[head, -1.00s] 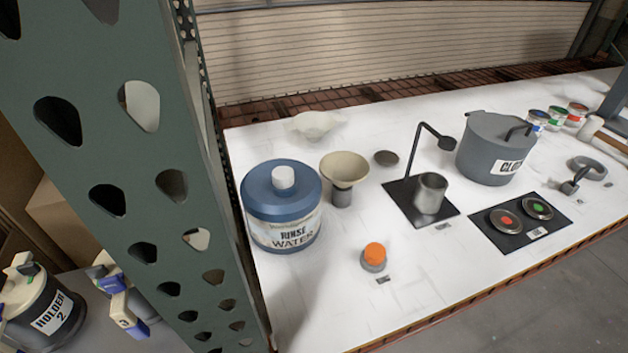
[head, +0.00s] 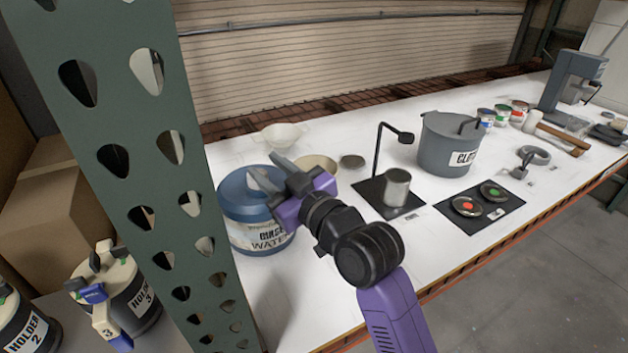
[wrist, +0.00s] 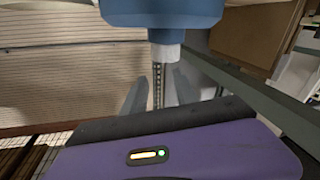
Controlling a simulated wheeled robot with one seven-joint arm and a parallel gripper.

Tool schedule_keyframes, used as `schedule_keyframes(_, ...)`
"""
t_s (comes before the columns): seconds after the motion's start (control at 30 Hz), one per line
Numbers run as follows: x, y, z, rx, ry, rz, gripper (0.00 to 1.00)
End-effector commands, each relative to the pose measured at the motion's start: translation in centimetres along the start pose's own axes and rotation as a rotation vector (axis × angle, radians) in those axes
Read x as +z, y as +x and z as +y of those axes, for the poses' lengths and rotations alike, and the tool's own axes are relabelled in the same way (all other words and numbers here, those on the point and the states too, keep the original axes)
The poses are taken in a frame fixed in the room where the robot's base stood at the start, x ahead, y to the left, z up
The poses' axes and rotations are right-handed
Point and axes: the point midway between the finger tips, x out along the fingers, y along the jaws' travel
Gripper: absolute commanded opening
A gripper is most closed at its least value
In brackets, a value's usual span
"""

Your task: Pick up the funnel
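The cream funnel-shaped piece (head: 318,164) stands on the white table in the head view, its lower part hidden behind my gripper. A paler, wide-mouthed vessel (head: 279,134) sits behind it; I cannot tell whether this is also a funnel. My gripper (head: 262,169) is open, with its two fingers apart and nothing visible between them. It appears over or in front of the rinse water jug (head: 240,205), left of the cream funnel. In the wrist view, the jug's white cap (wrist: 165,52) appears beyond the fingers (wrist: 160,88). The funnel is not recognisable there.
A green perforated post (head: 120,150) rises at the left, close to the jug. Right of the funnel are a dark disc (head: 352,161), a metal cup (head: 397,187) under a stand, and a grey pot (head: 440,140). The table's front centre is partly hidden by my arm.

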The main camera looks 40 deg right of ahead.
Motion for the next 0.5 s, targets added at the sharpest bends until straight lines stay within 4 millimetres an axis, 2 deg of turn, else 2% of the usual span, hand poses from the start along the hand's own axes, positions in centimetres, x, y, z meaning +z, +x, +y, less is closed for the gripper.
schedule_keyframes(0.03, -0.8, 0.9, 1.4, -0.003, -0.053, -0.002, 0.35)
schedule_keyframes(0.1, -1.6, 2.0, 2.9, -0.021, -0.135, -0.020, 0.35)
schedule_keyframes(0.27, -1.8, 3.8, 6.0, -0.099, -0.381, -0.131, 0.35)
schedule_keyframes(0.37, -0.6, 4.1, 7.9, -0.170, -0.560, -0.247, 0.35)
schedule_keyframes(0.5, 3.2, 2.7, 10.4, -0.327, -0.825, -0.475, 0.35)
